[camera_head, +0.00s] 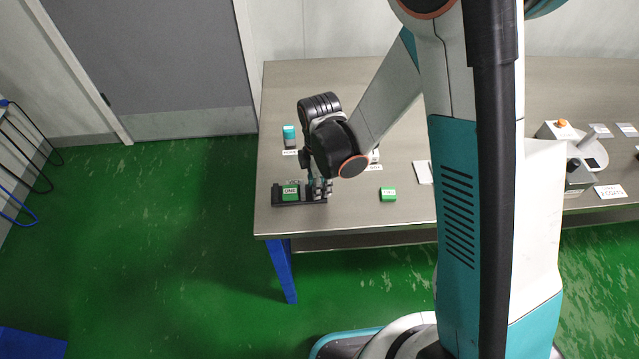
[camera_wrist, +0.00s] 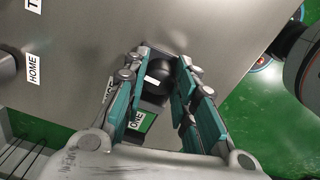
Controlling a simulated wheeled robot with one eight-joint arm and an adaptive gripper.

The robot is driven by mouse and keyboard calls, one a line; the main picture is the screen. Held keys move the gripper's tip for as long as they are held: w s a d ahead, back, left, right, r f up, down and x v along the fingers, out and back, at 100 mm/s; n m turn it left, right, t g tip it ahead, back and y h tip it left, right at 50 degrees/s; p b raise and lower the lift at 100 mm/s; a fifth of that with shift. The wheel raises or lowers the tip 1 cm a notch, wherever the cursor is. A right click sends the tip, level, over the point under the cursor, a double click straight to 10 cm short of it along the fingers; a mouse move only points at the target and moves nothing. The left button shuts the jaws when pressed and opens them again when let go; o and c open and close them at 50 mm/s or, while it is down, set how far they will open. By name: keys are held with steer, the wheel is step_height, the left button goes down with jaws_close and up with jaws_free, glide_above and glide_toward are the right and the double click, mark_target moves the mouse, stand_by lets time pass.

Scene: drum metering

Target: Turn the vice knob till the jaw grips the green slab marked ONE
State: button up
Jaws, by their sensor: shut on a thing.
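The vice (camera_head: 278,194) lies near the front left corner of the table. The green slab marked ONE (camera_head: 290,191) sits in it; in the wrist view the slab (camera_wrist: 138,121) shows beside my left finger. My gripper (camera_head: 321,190) is at the vice's right end. In the wrist view my gripper (camera_wrist: 161,68) has its teal fingers closed around the dark round vice knob (camera_wrist: 160,72), which bears a white mark. My fingers hide part of the vice, and I cannot tell whether the jaw touches the slab.
A second green block (camera_head: 388,194) lies on the table (camera_head: 345,215) right of the vice. A teal and dark block (camera_head: 289,134) stands behind it by a label. Devices with an orange button (camera_head: 562,123) stand at the far right. The table's front edge is close to the vice.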

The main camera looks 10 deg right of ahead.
steer(key=m+b, duration=0.1)
steer(key=m, duration=0.2)
steer(key=shift+m, duration=0.3)
steer(key=shift+s+m+b, duration=0.1)
steer(key=shift+m+b, duration=0.6)
steer(key=shift+m, duration=0.8)
steer(key=o, duration=1.1)
steer(key=shift+c, duration=0.2)
step_height(320, 180, up, 12)
